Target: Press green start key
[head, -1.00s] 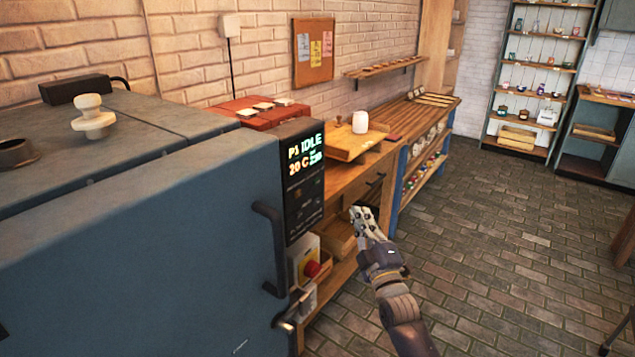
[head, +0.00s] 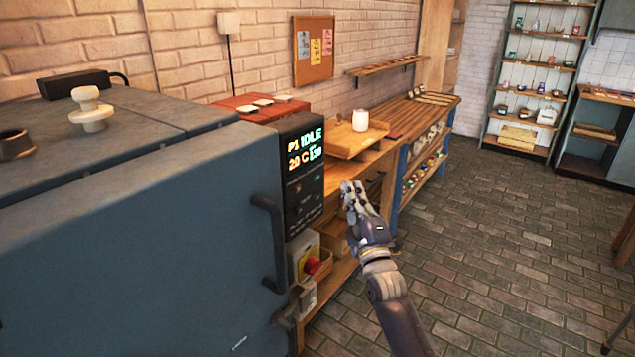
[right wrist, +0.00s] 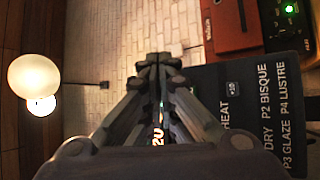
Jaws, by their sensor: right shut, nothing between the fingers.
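The blue-grey kiln (head: 130,240) fills the left of the head view. Its black control panel (head: 304,180) reads P1, IDLE and 20 C. I cannot make out a green start key on it in the head view. My right gripper (head: 350,188) is shut and empty, just right of the panel and apart from it in the picture. In the right wrist view the shut fingers (right wrist: 160,60) cover part of the panel (right wrist: 245,110), where HEAT, P2 BISQUE, P3 GLAZE and P4 LUSTRE show. My left gripper is not in view.
A dark door handle (head: 270,240) sticks out left of the panel. A red emergency button (head: 312,265) sits below it. A wooden bench (head: 365,165) with a white jar (head: 360,120) stands behind my gripper. A green light (right wrist: 290,9) glows at the wrist view's upper right.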

